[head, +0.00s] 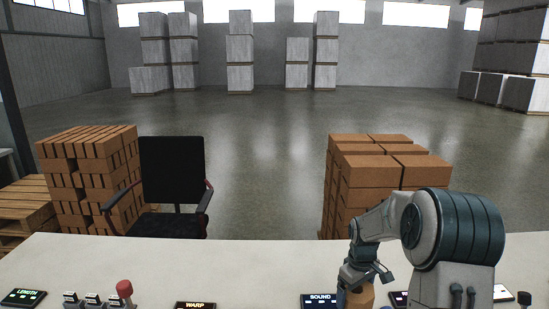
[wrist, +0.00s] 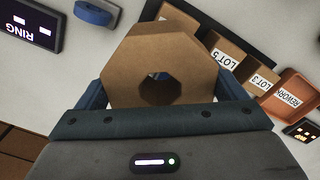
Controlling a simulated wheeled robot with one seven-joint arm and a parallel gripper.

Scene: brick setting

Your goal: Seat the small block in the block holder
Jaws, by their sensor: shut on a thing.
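My gripper (wrist: 160,92) is shut on a brown eight-sided block (wrist: 135,52) with a dark opening in its middle. The fingers sit on either side of the block in the wrist view. In the head view my gripper (head: 364,272) is low at the right, over the white table, with part of the brown block (head: 360,298) below it. The block hides part of the rack. I cannot tell whether this rack is the block holder.
An orange REWORK tray (wrist: 290,92) lies beside the rack. A blue round piece (wrist: 95,12) and a RING display (wrist: 30,25) are on the table. The white table (head: 250,270) also carries a red-knobbed control (head: 124,289) and a WARP display (head: 195,305).

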